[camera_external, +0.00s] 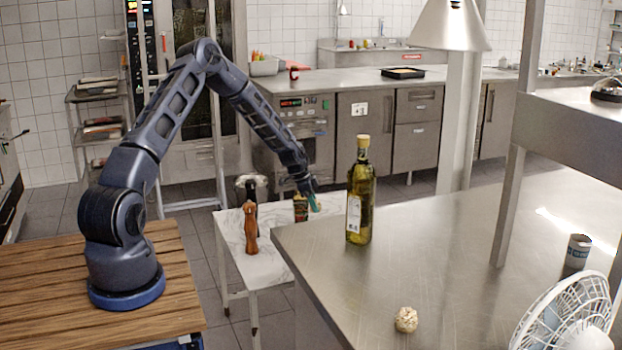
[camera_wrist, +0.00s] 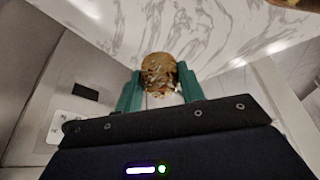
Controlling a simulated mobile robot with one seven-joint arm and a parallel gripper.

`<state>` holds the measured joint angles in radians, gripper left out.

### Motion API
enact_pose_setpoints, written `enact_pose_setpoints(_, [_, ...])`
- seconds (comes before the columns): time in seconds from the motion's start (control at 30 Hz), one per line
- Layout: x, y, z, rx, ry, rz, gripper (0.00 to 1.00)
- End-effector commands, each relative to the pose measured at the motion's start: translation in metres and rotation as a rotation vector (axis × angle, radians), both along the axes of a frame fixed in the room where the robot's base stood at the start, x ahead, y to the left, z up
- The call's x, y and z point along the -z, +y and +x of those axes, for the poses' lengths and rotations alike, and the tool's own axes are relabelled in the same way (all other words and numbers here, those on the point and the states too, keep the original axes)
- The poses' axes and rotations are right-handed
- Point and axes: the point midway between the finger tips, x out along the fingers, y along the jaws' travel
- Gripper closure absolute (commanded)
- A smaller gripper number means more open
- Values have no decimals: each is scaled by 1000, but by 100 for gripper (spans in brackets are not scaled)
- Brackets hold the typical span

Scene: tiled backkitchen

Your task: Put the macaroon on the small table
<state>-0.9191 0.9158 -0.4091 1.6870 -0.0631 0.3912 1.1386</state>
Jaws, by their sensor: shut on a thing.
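My gripper (camera_external: 314,203) is shut on a round, golden-brown piece with pale flakes, which looks like the macaroon (camera_wrist: 158,72). In the wrist view it sits between the green fingertips (camera_wrist: 160,84). In the external view the held piece cannot be made out. The small table (camera_external: 268,270) has a white, grey-veined marble top. My gripper is by its far right part. In the wrist view the marble top (camera_wrist: 215,35) lies beyond the held piece, which overlaps its edge in the picture. I cannot tell the height between them.
A wooden pepper mill (camera_external: 251,230), a small bottle (camera_external: 300,208) and a metal pot (camera_external: 260,188) stand on or by the small table. The steel counter (camera_external: 455,265) carries a tall oil bottle (camera_external: 360,195), a pale speckled ball (camera_external: 405,319) and a white fan (camera_external: 570,315).

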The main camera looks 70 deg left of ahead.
Motion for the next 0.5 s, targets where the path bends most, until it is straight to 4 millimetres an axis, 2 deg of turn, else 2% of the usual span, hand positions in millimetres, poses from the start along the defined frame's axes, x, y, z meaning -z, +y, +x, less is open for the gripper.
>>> enact_pose_setpoints(0.03, [12, -1, 0, 0, 2, -3, 83])
enact_pose_setpoints(0.3, [71, -1, 0, 0, 2, -3, 83])
enact_pose_setpoints(0.5, [107, -1, 0, 0, 1, -2, 83])
